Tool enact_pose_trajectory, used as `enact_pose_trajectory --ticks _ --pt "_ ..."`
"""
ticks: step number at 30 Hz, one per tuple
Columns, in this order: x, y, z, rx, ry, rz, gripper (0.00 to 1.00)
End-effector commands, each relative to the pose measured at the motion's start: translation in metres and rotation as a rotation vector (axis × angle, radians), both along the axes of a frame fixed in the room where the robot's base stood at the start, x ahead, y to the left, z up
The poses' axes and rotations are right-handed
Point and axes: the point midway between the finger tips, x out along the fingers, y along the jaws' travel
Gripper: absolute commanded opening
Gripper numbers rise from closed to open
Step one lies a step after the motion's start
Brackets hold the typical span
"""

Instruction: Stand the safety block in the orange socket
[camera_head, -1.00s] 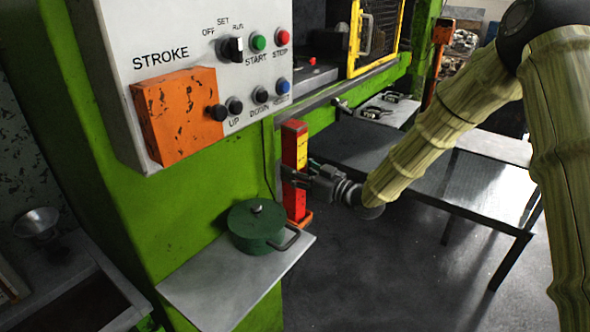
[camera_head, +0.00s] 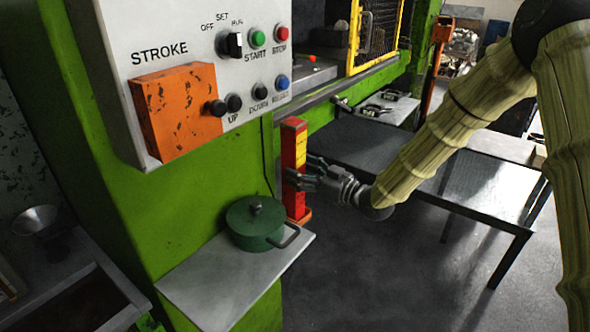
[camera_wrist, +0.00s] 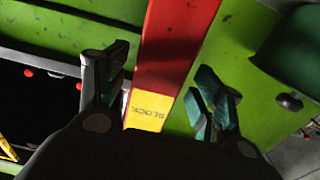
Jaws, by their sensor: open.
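The safety block (camera_head: 294,150), a tall red bar with a yellow labelled band, stands upright beside the green press. Its foot is at the orange socket (camera_head: 305,215), low behind the green pot; how deep it sits is hidden. My gripper (camera_head: 304,173) is open at the block's middle. In the wrist view, the block (camera_wrist: 178,40) runs between the two spread fingers of my gripper (camera_wrist: 162,62), with visible gaps on both sides. The socket cannot be made out in the wrist view.
A green lidded pot (camera_head: 256,223) stands on a grey shelf (camera_head: 215,290) close to the block. The control panel (camera_head: 200,50) with its orange box overhangs at upper left. A dark table (camera_head: 450,185) stands at right, with open floor in front.

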Motion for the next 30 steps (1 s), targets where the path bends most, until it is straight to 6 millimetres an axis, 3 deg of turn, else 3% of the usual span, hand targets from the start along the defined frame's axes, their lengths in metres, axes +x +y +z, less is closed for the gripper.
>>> enact_pose_trajectory --ticks 9,15,26,30 --pt "-0.035 -0.048 -0.002 0.001 0.0 -0.002 0.68" --pt "-0.051 -0.068 -0.002 0.002 0.0 -0.001 0.68" --pt "-0.058 -0.077 -0.002 0.0 0.0 0.0 0.68" --pt "-0.062 -0.078 -0.026 -0.012 0.054 -0.027 0.68"
